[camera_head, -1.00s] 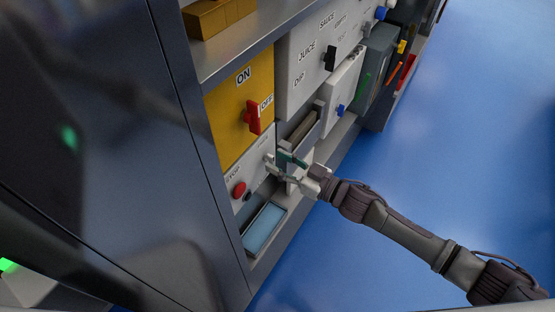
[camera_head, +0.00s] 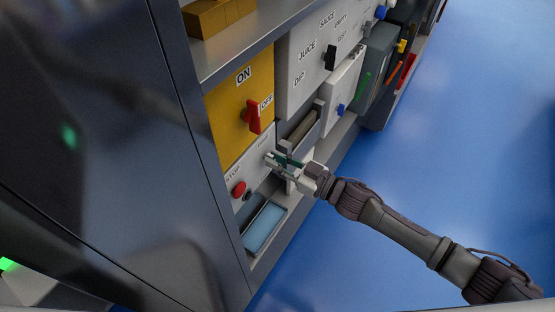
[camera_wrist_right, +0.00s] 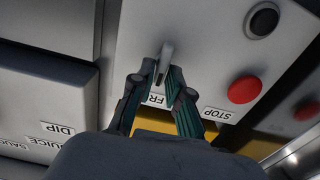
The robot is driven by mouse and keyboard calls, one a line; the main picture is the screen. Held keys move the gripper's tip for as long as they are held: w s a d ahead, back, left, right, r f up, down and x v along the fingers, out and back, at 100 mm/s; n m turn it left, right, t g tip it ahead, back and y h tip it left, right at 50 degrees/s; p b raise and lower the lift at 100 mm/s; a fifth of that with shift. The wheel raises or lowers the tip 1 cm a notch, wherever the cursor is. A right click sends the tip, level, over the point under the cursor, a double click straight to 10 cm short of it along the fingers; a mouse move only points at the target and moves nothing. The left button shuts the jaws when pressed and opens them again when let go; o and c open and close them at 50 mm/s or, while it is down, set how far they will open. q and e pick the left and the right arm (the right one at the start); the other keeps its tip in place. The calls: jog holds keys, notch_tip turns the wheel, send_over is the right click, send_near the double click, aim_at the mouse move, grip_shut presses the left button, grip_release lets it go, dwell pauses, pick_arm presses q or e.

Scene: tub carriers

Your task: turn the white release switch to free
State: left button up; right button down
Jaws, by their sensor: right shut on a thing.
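The white release switch (camera_wrist_right: 166,52) is a narrow lever on a light grey panel (camera_wrist_right: 205,50), in the right wrist view. My right gripper (camera_wrist_right: 161,72) is shut on the lever, with one green-padded finger on each side. A label starting "FR" (camera_wrist_right: 155,99) shows between the fingers, partly hidden by them. In the head view, my right gripper (camera_head: 273,158) reaches the panel from the right, below the yellow box, and its fingers hide most of the switch. My left gripper is not in view.
On the same panel are a red STOP button (camera_wrist_right: 244,89) and a black round button (camera_wrist_right: 262,20). A yellow box (camera_head: 232,120) with a red ON/OFF handle (camera_head: 253,117) sits above. A blue tray (camera_head: 264,226) lies below. Open blue floor (camera_head: 450,150) is at right.

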jog(key=n, duration=0.5)
jog(key=shift+s+a+f+n, duration=0.1)
jog(key=shift+s+a+n, duration=0.05)
jog(key=shift+s+n, duration=0.15)
jog(key=n, duration=0.6)
jog(key=shift+s+a+f+b, duration=0.1)
jog(key=shift+a+f+b, duration=0.1)
jog(key=shift+b, duration=0.1)
jog(key=c, duration=1.1)
grip_release()
jog(key=shift+d, duration=0.1)
jog(key=shift+c, duration=0.2)
